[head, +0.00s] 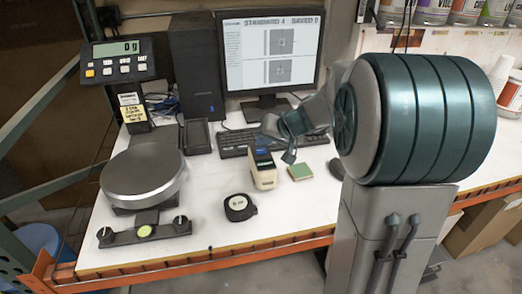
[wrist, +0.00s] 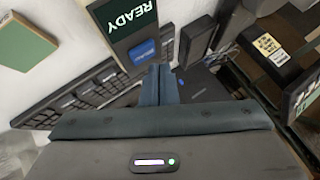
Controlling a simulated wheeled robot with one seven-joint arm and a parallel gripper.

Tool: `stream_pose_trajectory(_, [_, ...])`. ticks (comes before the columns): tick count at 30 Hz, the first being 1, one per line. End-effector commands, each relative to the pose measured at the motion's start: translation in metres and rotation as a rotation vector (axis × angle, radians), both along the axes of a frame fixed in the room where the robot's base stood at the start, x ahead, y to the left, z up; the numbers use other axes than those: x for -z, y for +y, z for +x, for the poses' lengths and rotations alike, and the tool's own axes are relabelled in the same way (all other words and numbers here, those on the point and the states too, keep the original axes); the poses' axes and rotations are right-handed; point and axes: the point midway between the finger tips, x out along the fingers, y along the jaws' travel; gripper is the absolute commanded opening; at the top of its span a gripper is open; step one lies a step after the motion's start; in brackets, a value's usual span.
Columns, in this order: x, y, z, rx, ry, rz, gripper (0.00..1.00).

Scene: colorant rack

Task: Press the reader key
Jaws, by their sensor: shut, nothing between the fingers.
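The reader (head: 264,168) is a small pale upright device on the white table, in front of the keyboard. In the wrist view, the reader (wrist: 115,18) has a dark screen reading READY, upside down, and a blue key (wrist: 142,51) below it. My gripper (head: 289,156) is shut and empty, just right of the reader's top in the head view. In the wrist view its closed fingertips (wrist: 160,70) show close beside the blue key. I cannot tell whether they touch it.
A green-topped block (head: 300,172) lies right of the reader, and a tape measure (head: 239,207) in front. A round scale (head: 143,173) stands at left. The keyboard (head: 245,141) and monitor (head: 268,52) are behind. The table front is mostly clear.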

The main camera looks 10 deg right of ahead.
Motion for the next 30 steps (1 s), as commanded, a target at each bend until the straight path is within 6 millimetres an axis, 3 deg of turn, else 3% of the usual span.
stream_pose_trajectory(30, [0.0102, 0.0000, 0.0001, 0.000, 0.000, 0.000, 0.00])
